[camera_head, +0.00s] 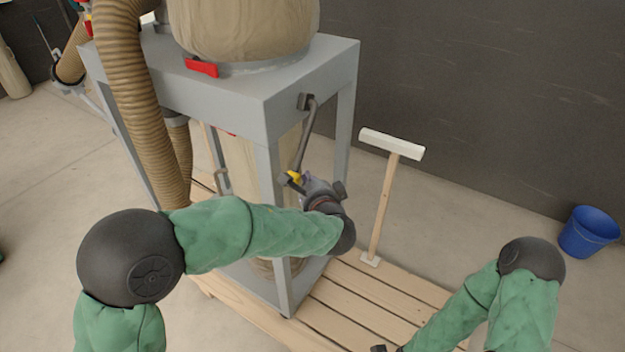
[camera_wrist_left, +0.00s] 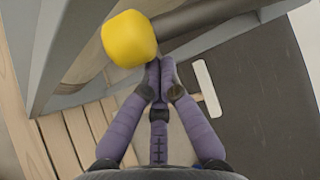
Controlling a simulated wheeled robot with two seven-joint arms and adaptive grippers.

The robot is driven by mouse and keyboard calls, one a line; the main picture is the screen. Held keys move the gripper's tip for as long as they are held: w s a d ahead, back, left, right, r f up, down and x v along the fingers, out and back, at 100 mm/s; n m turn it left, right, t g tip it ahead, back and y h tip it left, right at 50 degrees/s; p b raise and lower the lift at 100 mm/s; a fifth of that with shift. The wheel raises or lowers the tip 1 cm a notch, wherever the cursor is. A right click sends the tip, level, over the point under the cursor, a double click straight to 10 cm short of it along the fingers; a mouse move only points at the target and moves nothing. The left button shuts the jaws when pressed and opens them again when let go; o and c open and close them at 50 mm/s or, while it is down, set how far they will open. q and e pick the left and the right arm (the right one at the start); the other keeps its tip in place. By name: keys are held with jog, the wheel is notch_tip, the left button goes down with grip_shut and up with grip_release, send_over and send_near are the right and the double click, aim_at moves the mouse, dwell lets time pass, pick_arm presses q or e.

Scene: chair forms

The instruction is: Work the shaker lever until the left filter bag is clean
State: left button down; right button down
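The shaker lever (camera_head: 305,140) is a dark bent bar hanging from the side of the grey frame (camera_head: 310,72), with a yellow knob (camera_head: 294,177) at its lower end. The knob also shows large in the left wrist view (camera_wrist_left: 129,38). A dusty beige filter bag (camera_head: 245,28) stands on the frame top; its upper part is out of view. My left gripper (camera_head: 301,184) is at the knob. In the left wrist view its purple fingers (camera_wrist_left: 159,70) meet at the tips, just beside the knob, with nothing visible between them. My right gripper is mostly below the picture.
A ribbed hose (camera_head: 130,75) runs down the frame's left side, and a red clamp lever (camera_head: 202,67) sits at the bag's base. A T-shaped wooden tool (camera_head: 386,200) stands right of the frame on the wooden pallet (camera_head: 365,300). A blue bucket (camera_head: 588,233) is far right.

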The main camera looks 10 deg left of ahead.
pick_arm(q)
jog(key=s+r+g+p, duration=0.1)
jog(key=p, duration=0.3)
jog(key=s+a+r+m+g+p, duration=0.1)
jog(key=s+r+p, duration=0.1)
jog(key=p, duration=0.1)
jog(key=s+a+r+m+g+p, duration=0.1)
jog(key=s+r+p, duration=0.1)
jog(key=p, duration=0.2)
jog(key=shift+g+p, duration=0.3)
jog(key=shift+p, duration=0.05)
jog(key=shift+s, duration=0.1)
jog(key=shift+f, duration=0.1)
